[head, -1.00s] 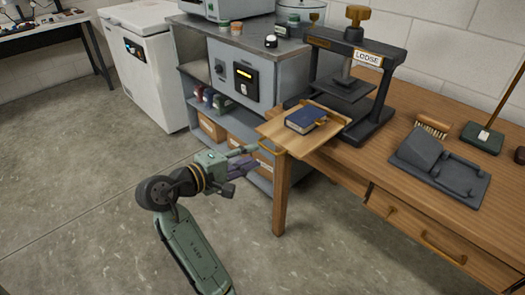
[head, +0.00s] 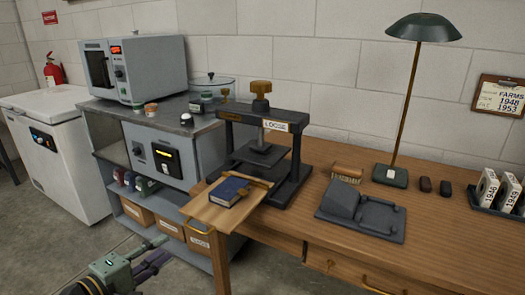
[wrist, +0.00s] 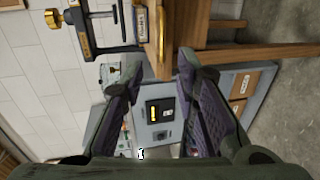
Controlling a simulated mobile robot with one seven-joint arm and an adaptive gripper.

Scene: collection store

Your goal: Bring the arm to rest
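My gripper (head: 155,254) is at the lower left of the head view, in front of the grey shelf unit and left of the wooden table. In the wrist view its two fingers (wrist: 159,68) stand apart with nothing between them, so it is open and empty. The rest of my arm runs out of the bottom of the head view. A blue book (head: 229,191) lies on a wooden board (head: 204,212) that sticks out at the table's left end, in front of a black press (head: 289,180) with a LOOSE label. The gripper is apart from these.
The wooden table (head: 330,236) carries a grey cradle (head: 362,215), a brush (head: 347,173), a green lamp (head: 424,28) and a tray of boxes (head: 490,209). The grey shelf unit (head: 196,140) bears a microwave (head: 140,68). A white chest freezer (head: 60,160) stands left. Floor is clear between freezer and gripper.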

